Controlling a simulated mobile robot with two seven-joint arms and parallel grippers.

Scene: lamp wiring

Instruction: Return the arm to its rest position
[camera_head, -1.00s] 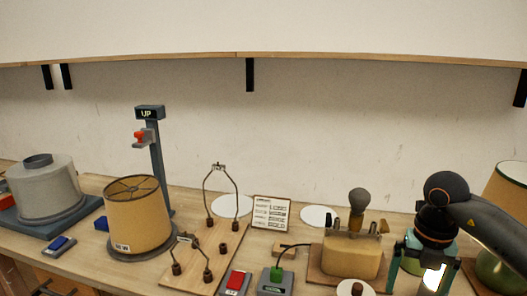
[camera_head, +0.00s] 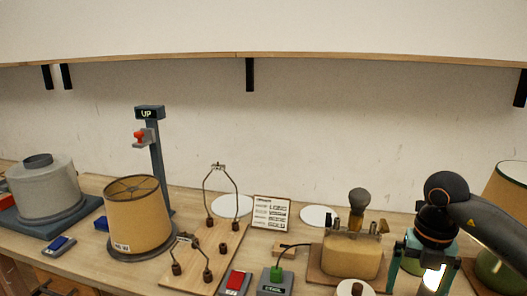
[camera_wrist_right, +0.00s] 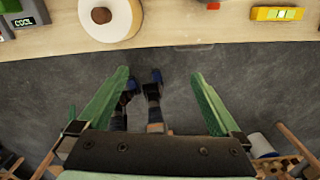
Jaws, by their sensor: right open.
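My right arm enters the head view from the right. Its green-fingered right gripper (camera_head: 428,272) hangs at the front right of the bench. In the wrist view the same gripper (camera_wrist_right: 160,85) has its two fingers wide apart, with nothing between them. It points at dark floor just off the bench's front edge. In the head view a bright white patch shows between the fingers; I cannot tell what it is. My left gripper is in neither view.
A white ring (camera_wrist_right: 122,22) and yellow level (camera_wrist_right: 277,14) lie near the front edge.

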